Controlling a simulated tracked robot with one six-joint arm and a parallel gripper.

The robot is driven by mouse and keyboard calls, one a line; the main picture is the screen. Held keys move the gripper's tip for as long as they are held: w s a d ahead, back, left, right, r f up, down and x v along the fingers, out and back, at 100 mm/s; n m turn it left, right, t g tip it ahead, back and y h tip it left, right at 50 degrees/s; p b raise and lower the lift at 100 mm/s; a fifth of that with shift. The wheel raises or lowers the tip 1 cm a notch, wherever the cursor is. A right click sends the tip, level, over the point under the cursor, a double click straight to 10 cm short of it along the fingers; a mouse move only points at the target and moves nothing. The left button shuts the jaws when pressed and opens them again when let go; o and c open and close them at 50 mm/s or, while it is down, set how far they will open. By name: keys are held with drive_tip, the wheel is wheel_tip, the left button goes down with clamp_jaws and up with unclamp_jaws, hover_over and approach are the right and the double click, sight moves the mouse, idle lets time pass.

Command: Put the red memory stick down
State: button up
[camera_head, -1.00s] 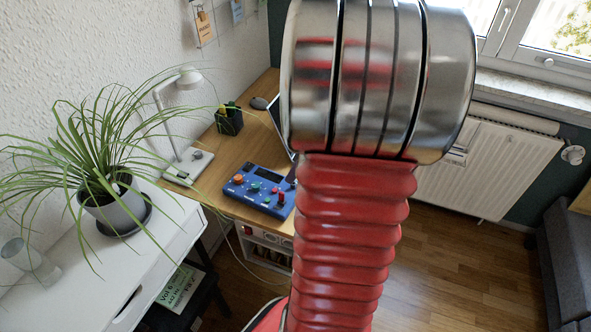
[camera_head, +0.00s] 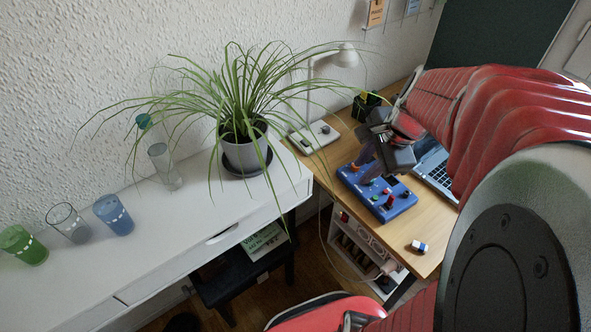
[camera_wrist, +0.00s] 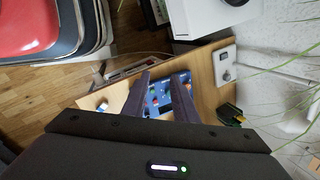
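My gripper (camera_head: 368,168) is over the blue control box (camera_head: 402,207) on the wooden desk, pointing down. In the wrist view its two dark fingers (camera_wrist: 166,84) stand apart, and the blue box (camera_wrist: 158,98) shows between them. I see nothing held between them. A small upright red piece (camera_head: 390,202) stands at the box's near right part, beside the gripper. I cannot tell whether it is the red memory stick or a knob. Other small red and green knobs sit on the box. The fingers hide part of its top.
A laptop (camera_head: 436,170) is right of the box, and a blue and white block (camera_head: 419,246) lies near the desk's front edge. A lamp (camera_head: 314,137) and dark pen holder (camera_head: 366,106) stand behind. A potted plant (camera_head: 243,150) and several glasses are on the white table.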

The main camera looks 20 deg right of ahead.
drive_tip(key=s+a+r+n+t, duration=0.1)
drive_tip(key=s+a+r+n, duration=0.2)
drive_tip(key=a+n, duration=0.5)
drive_tip(key=s+a+r+n, duration=0.3)
drive_tip(key=a+n, duration=0.6)
drive_tip(key=n, duration=0.2)
drive_tip(key=shift+a+r+n+t+h, duration=0.3)
drive_tip(key=shift+r+n+t+h, duration=0.05)
drive_tip(key=shift+n+t+h, duration=0.05)
drive_tip(key=shift+s, duration=0.15)
